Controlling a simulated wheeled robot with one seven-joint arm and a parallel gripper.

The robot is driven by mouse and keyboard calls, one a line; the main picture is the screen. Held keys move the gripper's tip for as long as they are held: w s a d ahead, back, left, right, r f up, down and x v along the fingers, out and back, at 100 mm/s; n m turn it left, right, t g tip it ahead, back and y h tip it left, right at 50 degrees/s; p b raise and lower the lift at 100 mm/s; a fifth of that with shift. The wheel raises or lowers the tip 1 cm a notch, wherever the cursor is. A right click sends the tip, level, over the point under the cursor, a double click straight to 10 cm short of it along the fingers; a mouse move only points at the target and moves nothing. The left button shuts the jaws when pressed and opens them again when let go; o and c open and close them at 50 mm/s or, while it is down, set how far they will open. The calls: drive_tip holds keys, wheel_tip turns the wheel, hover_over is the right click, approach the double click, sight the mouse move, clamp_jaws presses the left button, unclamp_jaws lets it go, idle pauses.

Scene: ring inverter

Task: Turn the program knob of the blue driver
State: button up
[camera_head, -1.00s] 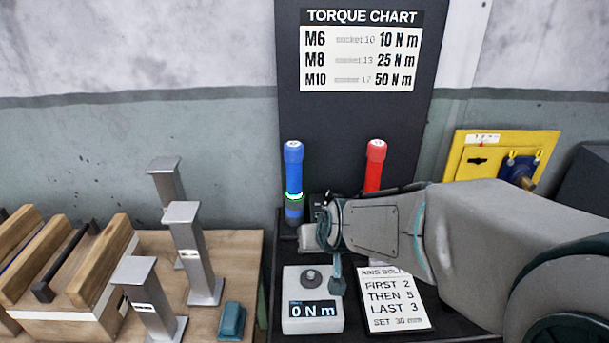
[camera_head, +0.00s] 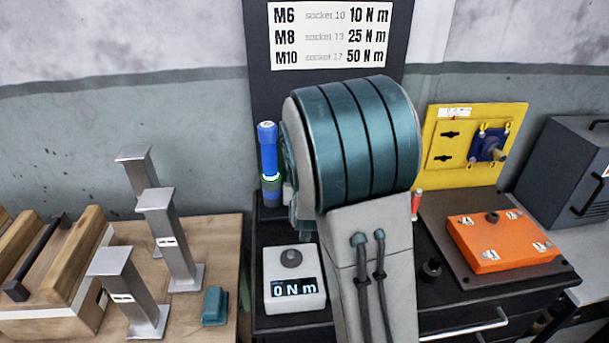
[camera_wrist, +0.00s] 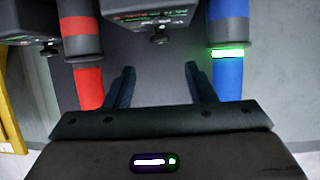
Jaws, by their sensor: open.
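The blue driver (camera_head: 268,150) stands upright at the left of my arm in the head view, with a lit green ring low on it. It also shows at the right in the wrist view (camera_wrist: 229,85). My gripper (camera_wrist: 160,88) is open and empty, its two fingers apart, between the blue driver and the red driver (camera_wrist: 87,85). A dark panel box (camera_wrist: 150,14) with a small black knob (camera_wrist: 160,38) lies beyond the fingertips. I cannot tell for sure which driver this knob belongs to. My arm hides the gripper in the head view.
A white torque box (camera_head: 294,285) with a grey knob reads 0 N m. Metal posts (camera_head: 165,235) and a wooden rack (camera_head: 70,270) stand left. An orange box (camera_head: 500,240) and a yellow panel (camera_head: 475,135) are right. Another knob (camera_wrist: 50,47) is at upper left in the wrist view.

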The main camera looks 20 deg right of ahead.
drive_tip(key=p+x, duration=0.1)
drive_tip(key=x, duration=0.9)
drive_tip(key=shift+w, duration=0.1)
drive_tip(key=shift+f, duration=0.1)
drive_tip(key=c, duration=0.9)
